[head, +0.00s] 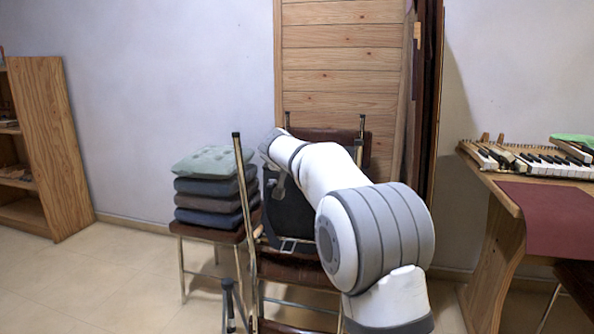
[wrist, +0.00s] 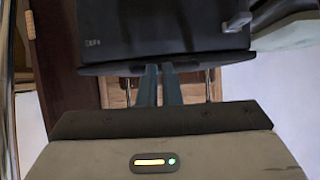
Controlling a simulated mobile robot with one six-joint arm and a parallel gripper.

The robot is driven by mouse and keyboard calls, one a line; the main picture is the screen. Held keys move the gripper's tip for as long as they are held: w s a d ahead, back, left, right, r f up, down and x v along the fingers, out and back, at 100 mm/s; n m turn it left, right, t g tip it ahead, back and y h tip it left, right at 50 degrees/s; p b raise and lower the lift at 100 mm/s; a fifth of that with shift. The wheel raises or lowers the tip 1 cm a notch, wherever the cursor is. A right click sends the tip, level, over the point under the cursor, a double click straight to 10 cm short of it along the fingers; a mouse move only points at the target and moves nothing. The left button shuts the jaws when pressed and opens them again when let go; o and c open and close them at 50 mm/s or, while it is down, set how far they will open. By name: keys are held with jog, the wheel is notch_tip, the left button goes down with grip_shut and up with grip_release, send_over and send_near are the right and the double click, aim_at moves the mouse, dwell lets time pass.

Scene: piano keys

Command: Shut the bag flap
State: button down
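The black bag (head: 290,212) sits on a chair in the middle of the head view, partly hidden by my arm. In the wrist view a broad dark panel of the bag (wrist: 150,30), with a small mark on it, fills the top. Its lower edge, likely the flap (wrist: 110,69), runs across the picture. My gripper (wrist: 159,72) points at this edge; its two grey fingers lie close together with a narrow gap. Their tips are hidden at the edge, so I cannot tell whether they touch or hold it. In the head view my gripper (head: 279,188) is beside the bag's upper left.
Stacked cushions (head: 215,185) lie on a stool to the left of the bag. A wooden shelf (head: 55,145) stands at the far left. A table with piano keys (head: 545,160) stands at the right. A wooden panel (head: 340,65) leans behind the chair. Floor is free at left.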

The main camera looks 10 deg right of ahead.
jog(key=s+a+f, duration=0.1)
jog(key=s+a, duration=0.2)
jog(key=s, duration=0.6)
jog(key=s+d+r+n+g+p, duration=0.1)
jog(key=s+d+r+p, duration=0.25)
jog(key=s+p, duration=0.2)
jog(key=s+d+r+g+p, duration=0.2)
jog(key=s+r+p, duration=0.25)
jog(key=p, duration=0.25)
jog(key=s+d+r+n+g+p, duration=0.1)
jog(key=s+d+r+p, duration=0.15)
jog(key=s+p, duration=0.35)
jog(key=s+r+n+g+y+p, duration=0.1)
jog(key=s+r+p, duration=0.3)
jog(key=s+p, duration=0.5)
jog(key=s+r+n+g+y+p, duration=0.1)
jog(key=s+r+g+y+p, duration=0.2)
jog(key=s+p, duration=0.7)
jog(key=s+r, duration=0.2)
jog(key=s, duration=0.2)
jog(key=shift+r, duration=0.3)
